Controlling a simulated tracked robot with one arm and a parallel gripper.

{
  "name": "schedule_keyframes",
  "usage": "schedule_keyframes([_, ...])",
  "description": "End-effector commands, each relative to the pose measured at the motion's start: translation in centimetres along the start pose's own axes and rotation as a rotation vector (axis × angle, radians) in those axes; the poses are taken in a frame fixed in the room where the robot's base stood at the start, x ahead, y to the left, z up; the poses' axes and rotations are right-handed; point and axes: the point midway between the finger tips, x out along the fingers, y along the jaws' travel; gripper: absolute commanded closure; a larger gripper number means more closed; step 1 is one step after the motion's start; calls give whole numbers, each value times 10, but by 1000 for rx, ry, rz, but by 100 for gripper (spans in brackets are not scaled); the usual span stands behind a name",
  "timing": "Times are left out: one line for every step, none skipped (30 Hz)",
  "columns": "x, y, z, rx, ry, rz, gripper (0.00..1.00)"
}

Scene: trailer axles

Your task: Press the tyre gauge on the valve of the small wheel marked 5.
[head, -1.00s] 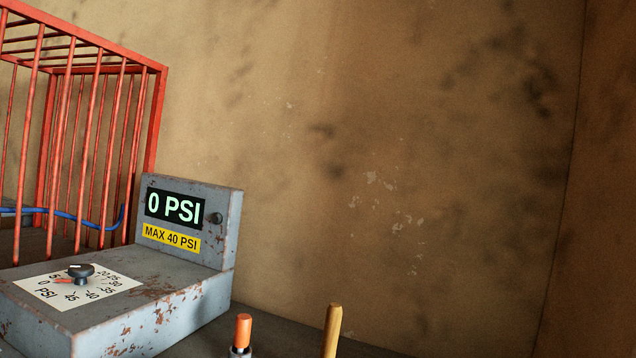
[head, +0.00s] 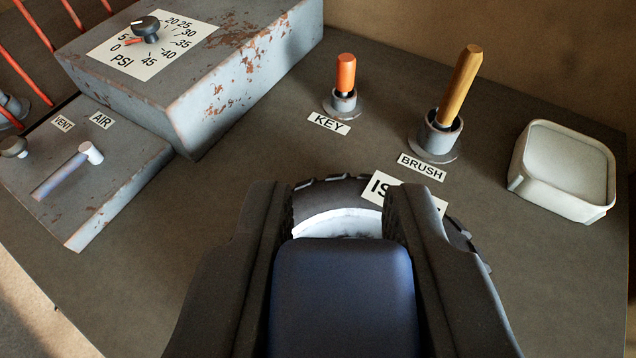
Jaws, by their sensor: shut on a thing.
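My gripper (head: 340,205) comes in from the bottom of the head view, its two dark fingers on either side of a dark blue rounded block (head: 343,295). It is shut on this block, which may be the tyre gauge; no dial or nozzle shows. Beyond the fingers is a wheel with a black tyre (head: 335,188) and a whitish rim (head: 340,224). The fingers and the block hide most of it. No number 5 and no valve show, so I cannot tell which wheel it is. I cannot tell whether anything touches it.
A grey PSI box with a knob (head: 146,29) stands upper left, beside a lower box with a white-tipped lever (head: 88,153).

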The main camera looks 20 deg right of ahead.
Motion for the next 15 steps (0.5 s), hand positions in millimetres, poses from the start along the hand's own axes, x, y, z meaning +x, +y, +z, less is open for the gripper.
schedule_keyframes([0,-5,0,-3,0,-7,100])
schedule_keyframes([0,-7,0,-4,0,-9,100])
schedule_keyframes([-1,-9,0,-6,0,-13,100])
schedule_keyframes([-1,-10,0,-6,0,-14,100])
schedule_keyframes([-1,-11,0,-7,0,-15,100])
schedule_keyframes([-1,-12,0,-7,0,-16,100])
schedule_keyframes([-1,-12,1,-8,0,-17,100])
schedule_keyframes([-2,-12,1,-8,0,-17,100])
schedule_keyframes([-3,-12,1,-8,0,-18,100])
schedule_keyframes([-4,-12,1,-8,0,-18,100])
schedule_keyframes([-5,-12,2,-8,0,-19,100])
schedule_keyframes([-5,-12,3,-9,0,-19,100])
schedule_keyframes([-4,-12,5,-9,0,-18,100])
schedule_keyframes([-3,-11,7,-9,-1,-18,100])
schedule_keyframes([-2,-11,10,-8,-1,-17,100])
